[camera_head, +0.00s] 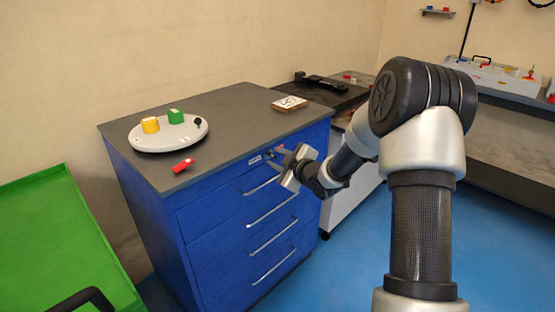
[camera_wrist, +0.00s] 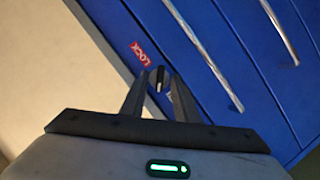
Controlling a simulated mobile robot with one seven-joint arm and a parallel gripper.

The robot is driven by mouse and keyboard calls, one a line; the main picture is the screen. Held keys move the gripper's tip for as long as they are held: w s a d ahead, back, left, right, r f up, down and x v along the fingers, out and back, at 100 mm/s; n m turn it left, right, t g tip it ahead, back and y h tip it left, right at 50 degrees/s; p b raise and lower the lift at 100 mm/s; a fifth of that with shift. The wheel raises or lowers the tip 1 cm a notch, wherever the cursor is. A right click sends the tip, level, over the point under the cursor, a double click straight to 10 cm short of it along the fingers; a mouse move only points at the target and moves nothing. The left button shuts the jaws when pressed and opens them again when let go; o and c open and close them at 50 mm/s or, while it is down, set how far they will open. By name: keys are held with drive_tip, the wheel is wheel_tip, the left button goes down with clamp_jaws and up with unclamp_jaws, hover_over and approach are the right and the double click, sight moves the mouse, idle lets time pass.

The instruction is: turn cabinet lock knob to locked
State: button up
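The blue cabinet (camera_head: 225,215) stands at the centre of the head view. In the wrist view, the dark round lock knob (camera_wrist: 158,76) with a pale ridge shows on the cabinet's blue front, by its upper edge. A red LOCK label (camera_wrist: 140,53) is up and left of the knob, and a pale label, partly hidden, is just below it. My gripper (camera_wrist: 157,88) is open, its two fingers on either side of the knob; I cannot tell whether they touch it. In the head view my gripper (camera_head: 283,156) is at the top drawer's right end and largely hides the knob.
Long metal drawer handles (camera_head: 272,220) stick out below my gripper. On the cabinet top are a round white plate (camera_head: 150,143) with yellow and green blocks, a red piece (camera_head: 183,165) and a small board (camera_head: 290,103). Blue floor is clear at the right.

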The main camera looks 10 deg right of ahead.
clamp_jaws()
